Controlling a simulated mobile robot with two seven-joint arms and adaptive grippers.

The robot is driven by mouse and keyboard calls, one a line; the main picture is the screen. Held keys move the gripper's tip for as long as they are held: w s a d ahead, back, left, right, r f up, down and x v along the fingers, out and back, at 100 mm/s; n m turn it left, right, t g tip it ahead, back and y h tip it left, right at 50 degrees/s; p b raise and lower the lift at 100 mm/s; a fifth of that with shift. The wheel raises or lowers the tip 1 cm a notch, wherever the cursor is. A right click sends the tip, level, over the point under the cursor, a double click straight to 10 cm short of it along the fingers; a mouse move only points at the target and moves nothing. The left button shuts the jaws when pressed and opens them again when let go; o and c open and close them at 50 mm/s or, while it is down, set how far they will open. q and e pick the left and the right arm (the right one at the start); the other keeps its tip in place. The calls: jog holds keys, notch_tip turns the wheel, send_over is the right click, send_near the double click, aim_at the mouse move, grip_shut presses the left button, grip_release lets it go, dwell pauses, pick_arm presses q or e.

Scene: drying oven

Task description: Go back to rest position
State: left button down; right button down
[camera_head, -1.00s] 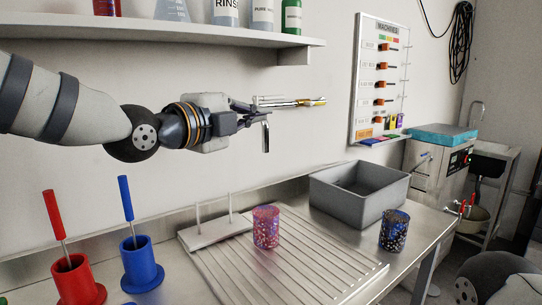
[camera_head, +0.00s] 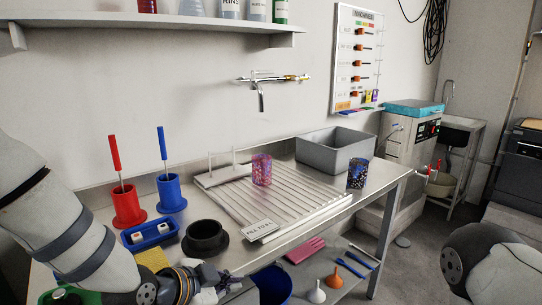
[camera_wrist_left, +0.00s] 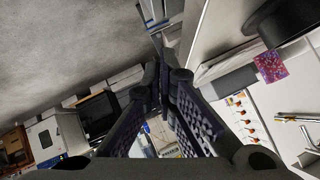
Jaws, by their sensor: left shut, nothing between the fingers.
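My left gripper (camera_head: 226,285) is low at the bottom of the head view, beside the front edge of the steel bench (camera_head: 335,206). It is shut and empty. Its dark fingers (camera_wrist_left: 165,85) fill the middle of the left wrist view. My left arm is bent downward along the left side of the head view. The wall tap (camera_head: 262,79) is far above the gripper, and nothing touches it. Part of my right arm shows at the lower right of the head view, but its gripper is out of frame.
The bench holds a red holder (camera_head: 128,205), a blue holder (camera_head: 171,193), a black ring-shaped stand (camera_head: 206,238), a purple-red patterned cup (camera_head: 262,169), a blue patterned cup (camera_head: 357,173) and a grey bin (camera_head: 333,151). A lower shelf holds funnels (camera_head: 317,292). Floor is free at right.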

pick_arm(q)
jog(key=s+a+f+n+g+y, duration=0.1)
jog(key=s+a+f+n+g, duration=0.25)
jog(key=s+f, duration=0.55)
jog(key=s+a+f+n+g+y, duration=0.2)
jog(key=s+a+f+n, duration=0.15)
jog(key=s+f, duration=0.6)
jog(key=s+a+n+g+y, duration=0.1)
jog(key=s+a+n+g, duration=0.1)
jog(key=s, duration=0.9)
jog(key=s+a+f+n+g+y, duration=0.1)
jog(key=s+a+n+g, duration=0.2)
jog(key=s, duration=0.8)
jog(key=shift+a+f+n+y, duration=0.2)
jog(key=shift+a+n+y, duration=0.2)
jog(key=shift+a+n, duration=0.65)
jog(key=c, duration=2.3)
grip_release()
jog(key=shift+w, duration=0.1)
